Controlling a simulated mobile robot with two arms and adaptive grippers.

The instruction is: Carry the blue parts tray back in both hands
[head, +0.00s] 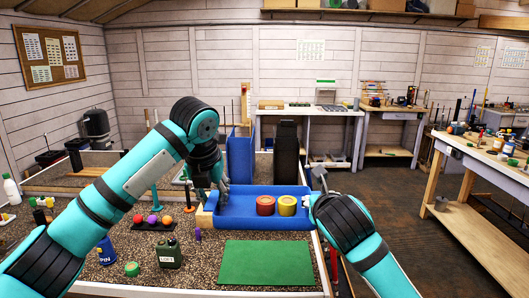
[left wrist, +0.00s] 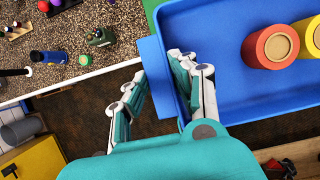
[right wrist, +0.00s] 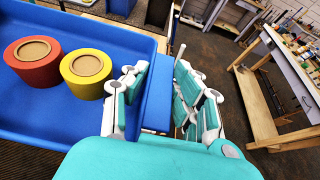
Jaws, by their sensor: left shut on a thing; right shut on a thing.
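The blue parts tray (head: 262,221) is in the middle of the head view, with a red roll (head: 265,206) and a yellow roll (head: 287,206) standing in its right half. My left gripper (head: 221,188) is shut on the tray's left end wall; the left wrist view shows its fingers (left wrist: 163,80) on both sides of that wall. My right gripper (head: 316,188) is shut on the right end wall; the right wrist view shows its fingers (right wrist: 155,88) on both sides of it. The tray looks about level. How high it is held is hard to tell.
A gravel-topped bench (head: 205,250) with a green mat (head: 267,263), a dark green can (head: 168,252) and colored balls (head: 153,219) lies near the tray. A wooden workbench (head: 470,160) stands right. Dark floor (head: 400,210) is open between.

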